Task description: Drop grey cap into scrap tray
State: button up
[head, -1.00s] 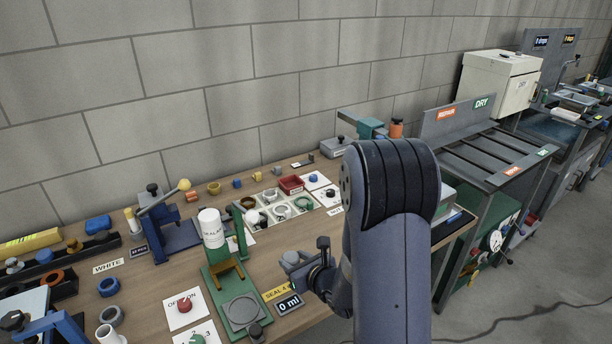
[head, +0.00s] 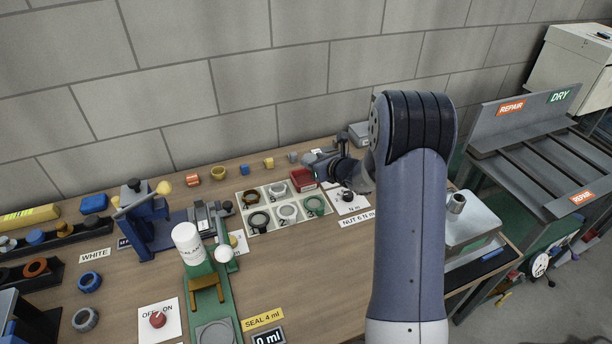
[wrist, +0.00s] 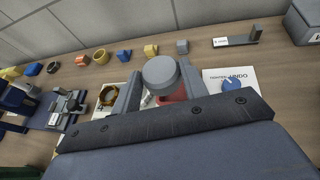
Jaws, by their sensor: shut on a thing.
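The grey cap (wrist: 160,72) is round and sits between the two fingers of my gripper (wrist: 160,82) in the wrist view. My gripper is shut on it. In the head view my gripper (head: 328,166) is at the back of the bench, beside and partly above the red tray (head: 303,180), which I take for the scrap tray. In the wrist view part of the red tray (wrist: 174,97) shows below the cap, with the cap and fingers hiding the rest. The exact height of the cap above it is hard to tell.
A pale sorting board (head: 285,226) with several rings lies left of the red tray. Small coloured parts stand along the wall. A card with a blue knob (wrist: 233,84) lies to the right. A white bottle (head: 187,242) and a blue press (head: 150,230) stand at the left.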

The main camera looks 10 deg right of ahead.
jog(key=w+r, duration=0.2)
jog(key=w, duration=0.2)
jog(key=f+b, duration=0.1)
jog(key=f, duration=0.1)
jog(key=f+b, duration=0.1)
jog(key=f, duration=0.1)
jog(key=f+b, duration=0.1)
jog(key=f, duration=0.1)
jog(key=shift+d, duration=0.35)
jog(key=o, duration=1)
jog(key=shift+o, duration=0.2)
jog(key=b+v, duration=0.2)
jog(key=v, duration=0.8)
jog(key=shift+s+r, duration=0.3)
jog(key=shift+d, duration=0.1)
